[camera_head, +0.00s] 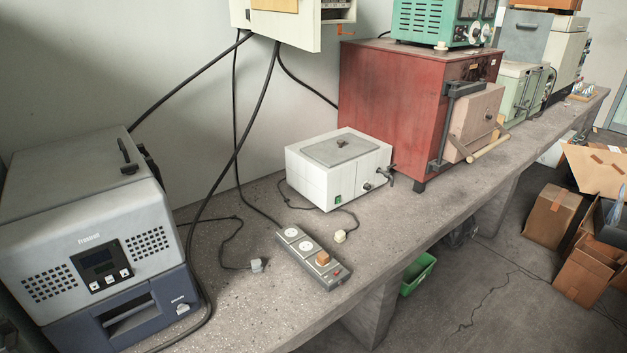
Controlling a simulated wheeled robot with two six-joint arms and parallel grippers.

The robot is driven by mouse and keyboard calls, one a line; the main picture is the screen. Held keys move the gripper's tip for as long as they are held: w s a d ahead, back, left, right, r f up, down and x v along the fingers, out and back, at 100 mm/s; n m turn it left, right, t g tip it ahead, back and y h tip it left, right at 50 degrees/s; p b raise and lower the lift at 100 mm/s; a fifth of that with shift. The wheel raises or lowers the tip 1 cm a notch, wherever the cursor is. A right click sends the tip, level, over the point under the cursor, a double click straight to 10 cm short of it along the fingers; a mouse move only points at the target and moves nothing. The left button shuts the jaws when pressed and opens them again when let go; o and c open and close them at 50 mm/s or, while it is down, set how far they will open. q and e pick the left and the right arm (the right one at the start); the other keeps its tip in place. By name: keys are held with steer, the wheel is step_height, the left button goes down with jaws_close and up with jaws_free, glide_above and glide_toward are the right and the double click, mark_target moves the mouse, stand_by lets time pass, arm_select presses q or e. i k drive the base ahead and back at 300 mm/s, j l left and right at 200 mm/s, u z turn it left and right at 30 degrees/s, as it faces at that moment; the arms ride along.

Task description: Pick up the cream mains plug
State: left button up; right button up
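The cream mains plug (340,236) lies on the concrete bench (400,228), just right of a grey power strip (298,247) and apart from it. The strip has two empty-looking round white sockets and a brown plug (322,258) in a further one. A second, grey-white plug (257,265) lies on the bench left of the strip, on a black cable. Neither of my grippers shows in the head view.
A grey and blue machine (95,235) stands at the left, a large red oven-like box (400,105) behind right. Black cables hang from a wall cabinet (290,25). Bare bench lies right of the plug. A green bin (418,273) and cardboard boxes (553,215) are on the floor.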

mark_target(340, 236)
steer(key=u, duration=0.3)
steer(key=i+l+u, duration=0.1)
steer(key=l+u, duration=0.55)
steer(key=u, duration=0.15)
steer(key=l+u, duration=0.8)
steer(key=k+j, duration=0.05)
steer(key=j, duration=0.05)
